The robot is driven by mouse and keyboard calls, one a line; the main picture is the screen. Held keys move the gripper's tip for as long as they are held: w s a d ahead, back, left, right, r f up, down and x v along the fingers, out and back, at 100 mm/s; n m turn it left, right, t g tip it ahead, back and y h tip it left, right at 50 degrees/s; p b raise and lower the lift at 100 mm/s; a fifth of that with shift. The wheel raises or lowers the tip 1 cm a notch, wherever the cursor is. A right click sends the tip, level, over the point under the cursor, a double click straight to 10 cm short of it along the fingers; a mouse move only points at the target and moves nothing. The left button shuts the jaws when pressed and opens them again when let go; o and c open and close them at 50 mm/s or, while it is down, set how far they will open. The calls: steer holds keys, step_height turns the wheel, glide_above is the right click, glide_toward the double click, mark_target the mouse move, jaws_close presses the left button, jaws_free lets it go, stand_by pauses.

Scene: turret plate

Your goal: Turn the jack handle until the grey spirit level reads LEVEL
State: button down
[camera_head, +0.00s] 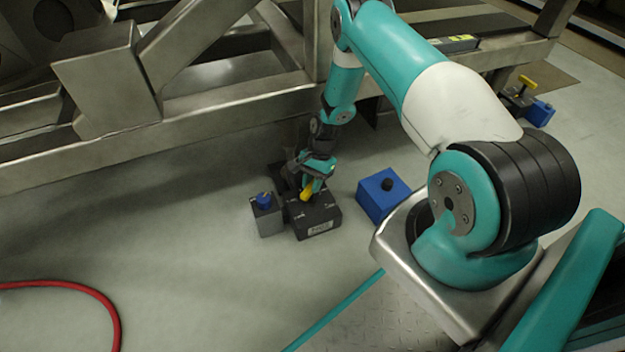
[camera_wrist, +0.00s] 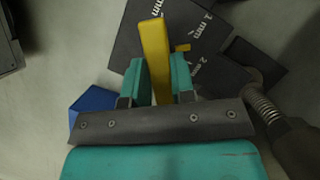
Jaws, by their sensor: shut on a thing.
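My gripper (camera_head: 309,180) reaches down to the floor in front of the steel frame. It is shut on the yellow jack handle (camera_head: 306,194). In the wrist view the yellow handle (camera_wrist: 153,45) stands between the two teal fingers (camera_wrist: 156,82). The dark jack body (camera_head: 318,217) is under the handle. Its top (camera_wrist: 190,25) carries white "1 mm" and "2 mm" marks and a small yellow pointer (camera_wrist: 183,47). A bar that looks like the grey spirit level (camera_head: 455,44) lies on the frame, with a yellow-green patch; its reading is too small to make out.
A grey box with a blue knob (camera_head: 267,221) stands left of the jack, and a blue box with a black knob (camera_head: 380,198) right of it. The steel beam (camera_head: 215,109) runs close behind. Another yellow handle (camera_head: 527,82) is far right. A red hose (camera_head: 85,288) lies front left.

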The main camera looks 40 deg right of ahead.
steer(key=n, duration=0.2)
steer(key=n+g+h+p, duration=0.1)
steer(key=n, duration=0.1)
steer(key=shift+n+g, duration=0.3)
steer(key=n+h, duration=0.1)
steer(key=n, duration=0.2)
steer(key=shift+a+n+g, duration=0.1)
steer(key=shift+n+g, duration=0.2)
steer(key=shift+g, duration=0.1)
steer(key=n+h+p, duration=0.1)
steer(key=n+h, duration=0.1)
steer(key=n, duration=0.2)
steer(key=shift+g, duration=0.3)
steer(key=shift+w+a+n+h+p, duration=0.1)
steer(key=shift+n+h+p, duration=0.5)
steer(key=shift+n, duration=1.6)
steer(key=c, duration=1)
jaws_free()
steer(key=shift+o, duration=0.2)
steer(key=shift+r, duration=0.1)
